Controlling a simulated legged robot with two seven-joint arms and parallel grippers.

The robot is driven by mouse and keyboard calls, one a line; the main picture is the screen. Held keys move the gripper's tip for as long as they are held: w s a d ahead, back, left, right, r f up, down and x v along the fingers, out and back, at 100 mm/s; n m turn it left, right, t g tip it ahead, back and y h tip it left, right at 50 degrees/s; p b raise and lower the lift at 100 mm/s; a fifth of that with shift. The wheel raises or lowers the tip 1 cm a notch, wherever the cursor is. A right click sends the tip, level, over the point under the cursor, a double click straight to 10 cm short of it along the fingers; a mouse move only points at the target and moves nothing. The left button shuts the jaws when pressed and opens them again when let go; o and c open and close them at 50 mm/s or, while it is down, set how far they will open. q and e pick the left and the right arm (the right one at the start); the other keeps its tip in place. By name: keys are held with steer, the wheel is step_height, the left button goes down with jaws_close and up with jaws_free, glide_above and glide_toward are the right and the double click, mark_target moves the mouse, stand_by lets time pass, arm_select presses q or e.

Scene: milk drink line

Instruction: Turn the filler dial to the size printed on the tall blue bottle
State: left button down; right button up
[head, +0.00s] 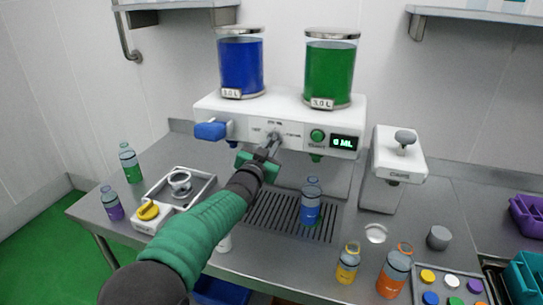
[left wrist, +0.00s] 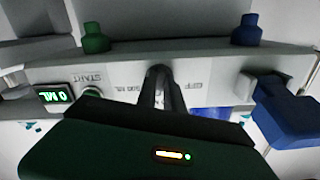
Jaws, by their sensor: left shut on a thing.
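The filler dial (head: 274,136) is a grey knob on the front of the white filler machine (head: 228,108). Small labels surround it, too small to read in the head view; in the left wrist view one appears upside down as OFF. My left gripper (head: 266,152) is at the dial, its fingers shut on it. In the left wrist view the fingers (left wrist: 160,82) reach up to the panel and mostly hide the dial. The tall blue bottle (head: 311,205) stands upright on the drip grate under the machine; its printed size is not readable. My right gripper is not in view.
A green start button (head: 317,136) and a display (head: 344,142) reading ML sit right of the dial, a blue lever (head: 211,130) left. A capping machine (head: 398,150) stands right. Yellow (head: 347,265) and orange (head: 394,275) bottles stand in front.

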arm_select(q)
steer(key=shift+f+m+b, duration=0.15)
steer(key=shift+m+b, duration=1.35)
steer(key=shift+m, duration=0.65)
steer(key=shift+f+m+b, duration=0.15)
steer(key=shift+m+b, duration=1.3)
steer(key=shift+m, duration=0.7)
steer(key=c, duration=1.7)
jaws_free()
steer(key=shift+o, duration=1.2)
steer(key=shift+s+r, duration=0.15)
steer(key=shift+r, duration=0.1)
